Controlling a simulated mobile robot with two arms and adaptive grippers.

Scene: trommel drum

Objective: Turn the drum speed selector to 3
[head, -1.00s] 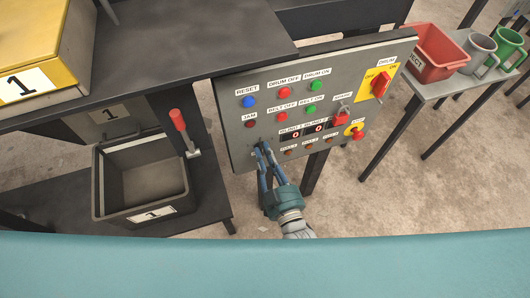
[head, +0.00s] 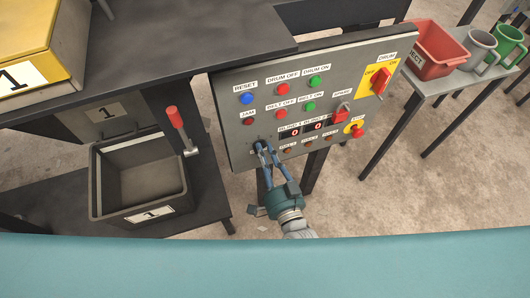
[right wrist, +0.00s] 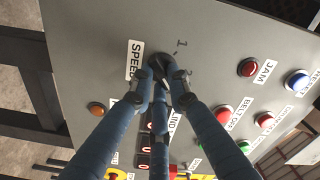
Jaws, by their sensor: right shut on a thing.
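The drum speed selector is a small dark knob (right wrist: 158,62) on the grey control panel, beside the SPEED label (right wrist: 135,60). A 1 and a 2 are printed near it in the right wrist view; other marks are hidden by my fingers. I cannot tell which number the knob points to. My right gripper (head: 263,147) is at the lower left of the panel (head: 232,128) in the head view, its blue fingers closed around the knob. The right wrist view shows the fingertips (right wrist: 162,76) at the knob. My left gripper is not in view.
Push buttons and displays lie close to the knob, with a red-and-yellow DRUM switch (head: 379,81) at the panel's right. A dark bin (head: 101,188) and a red-handled lever (head: 176,119) stand left. A red bin (head: 437,66) and mugs stand on the right table.

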